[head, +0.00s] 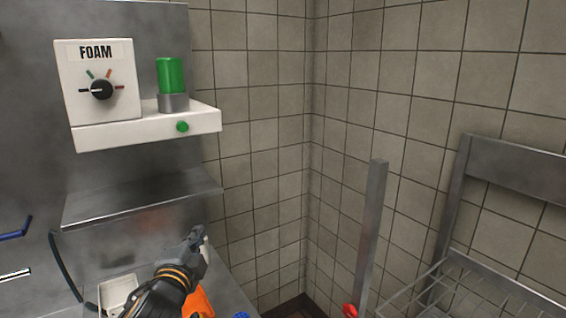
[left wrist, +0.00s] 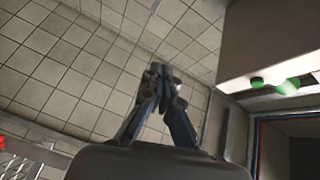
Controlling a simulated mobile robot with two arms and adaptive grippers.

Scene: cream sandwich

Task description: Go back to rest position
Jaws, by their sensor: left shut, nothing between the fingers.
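My left gripper (head: 198,243) comes in from the lower left in the head view, in front of the steel counter, below and to the right of the metal shelf. In the left wrist view its two fingers (left wrist: 160,75) meet at the tips, and nothing shows between them. Tiled wall lies behind the fingers there. My right gripper is in neither view.
A white foam unit (head: 100,132) with a dial and a green container (head: 171,76) hangs at left above a metal shelf (head: 140,205). A white tray (head: 118,291) and an orange item (head: 201,302) sit near my left arm. A wire rack (head: 460,290) stands at right.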

